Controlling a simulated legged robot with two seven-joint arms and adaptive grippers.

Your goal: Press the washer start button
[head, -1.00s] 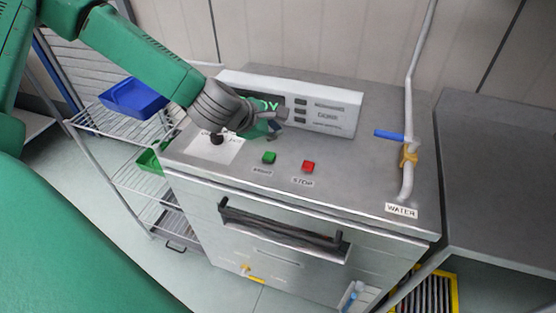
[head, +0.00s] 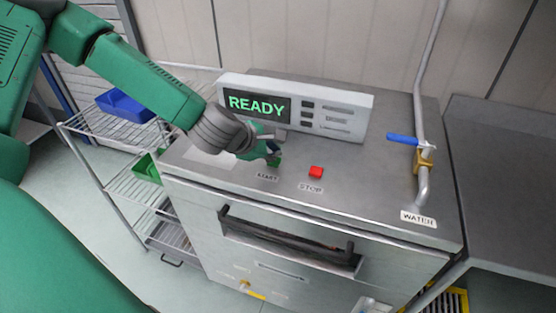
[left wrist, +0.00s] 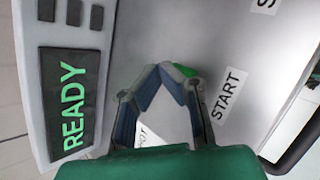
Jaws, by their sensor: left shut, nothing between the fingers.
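The washer (head: 400,190) is a grey metal machine with a flat top. Its display panel (head: 258,104) reads READY in green, also in the left wrist view (left wrist: 75,105). The green start button (left wrist: 186,70) is mostly hidden behind my left gripper in the left wrist view; the START label (head: 267,178) lies in front of it. My left gripper (head: 272,160) is shut and empty, its tips at the button. I cannot tell whether they touch it. The red stop button (head: 316,172) is to the right, clear of the gripper. My right gripper is not in view.
A water pipe with a blue-handled valve (head: 404,139) stands at the right of the top. A black door handle (head: 290,242) crosses the front. A wire rack (head: 110,127) with a blue bin (head: 132,104) is at the left. A grey table (head: 515,180) adjoins at right.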

